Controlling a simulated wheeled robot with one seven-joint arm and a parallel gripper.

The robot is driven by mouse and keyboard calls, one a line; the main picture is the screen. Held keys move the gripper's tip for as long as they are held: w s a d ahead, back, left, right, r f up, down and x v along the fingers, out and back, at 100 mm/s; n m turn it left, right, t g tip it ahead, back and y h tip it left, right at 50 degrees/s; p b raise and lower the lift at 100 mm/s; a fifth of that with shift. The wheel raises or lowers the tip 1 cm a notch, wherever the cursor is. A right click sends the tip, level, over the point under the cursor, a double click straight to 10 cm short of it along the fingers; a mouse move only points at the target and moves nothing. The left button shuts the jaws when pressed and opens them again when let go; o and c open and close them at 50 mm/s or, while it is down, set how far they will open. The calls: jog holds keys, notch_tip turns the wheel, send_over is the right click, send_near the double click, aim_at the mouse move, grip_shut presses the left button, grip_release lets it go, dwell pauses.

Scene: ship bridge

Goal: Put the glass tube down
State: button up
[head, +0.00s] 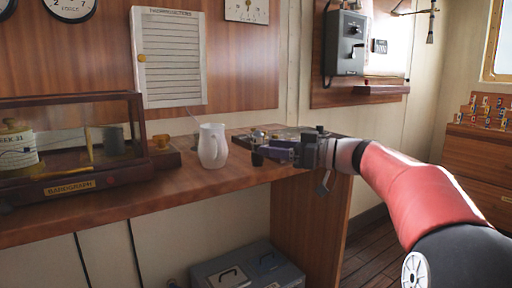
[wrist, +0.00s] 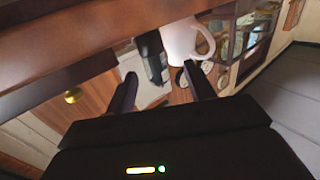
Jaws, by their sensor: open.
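I cannot clearly make out a glass tube in either view. My gripper (head: 285,152) is over the right end of the counter, pointing left. In the wrist view my gripper (wrist: 160,72) has its two dark fingers apart, with no object clearly held between them. A small black cylinder (head: 257,158) is just left of the fingers at the counter's front edge; a dark object (wrist: 152,57) shows beyond the fingertips in the wrist view.
The white jug (head: 213,147) stands left of my gripper and also shows in the wrist view (wrist: 179,42). A glass-cased barograph (head: 75,187) fills the counter's left. A tray of small items (head: 240,134) lies behind the fingers. A grey toolbox (head: 250,272) sits below.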

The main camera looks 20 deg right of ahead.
aim_at(259, 144)
jog(key=x, duration=0.2)
jog(key=p+x, duration=0.1)
jog(key=shift+w+a+r, duration=0.1)
jog(key=shift+w, duration=0.45)
jog(key=shift+w+a, duration=0.3)
jog(key=shift+a, duration=0.1)
jog(key=c, duration=1.1)
